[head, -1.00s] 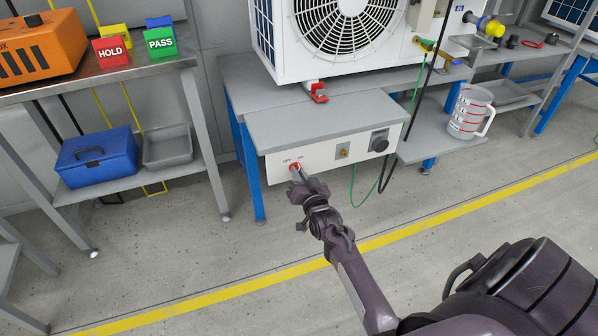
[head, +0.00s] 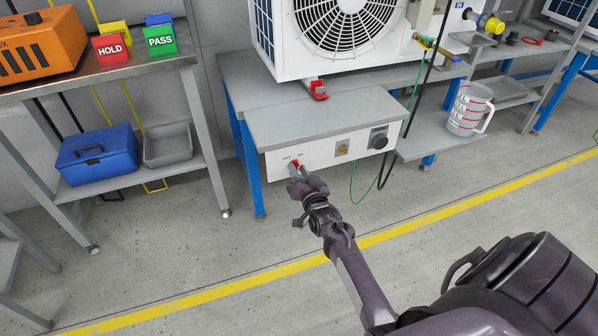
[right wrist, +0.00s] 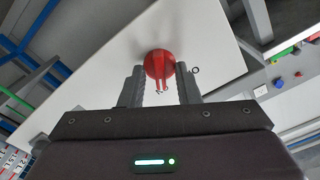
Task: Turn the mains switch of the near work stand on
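The red mains switch (head: 295,164) is a round knob at the left end of the white front panel (head: 320,154) of the near work stand, below small OFF and ON labels. In the right wrist view the red knob (right wrist: 159,60) has a raised bar pointing down the picture. My right gripper (head: 297,173) is at the switch and partly covers it in the head view. In the right wrist view my right gripper (right wrist: 160,71) is open, with one finger on each side of the knob. Contact cannot be made out. My left gripper is out of view.
A fan unit (head: 345,30) stands on the bench above. A measuring jug (head: 468,110) stands on the shelf to the right. The floor in front is clear.

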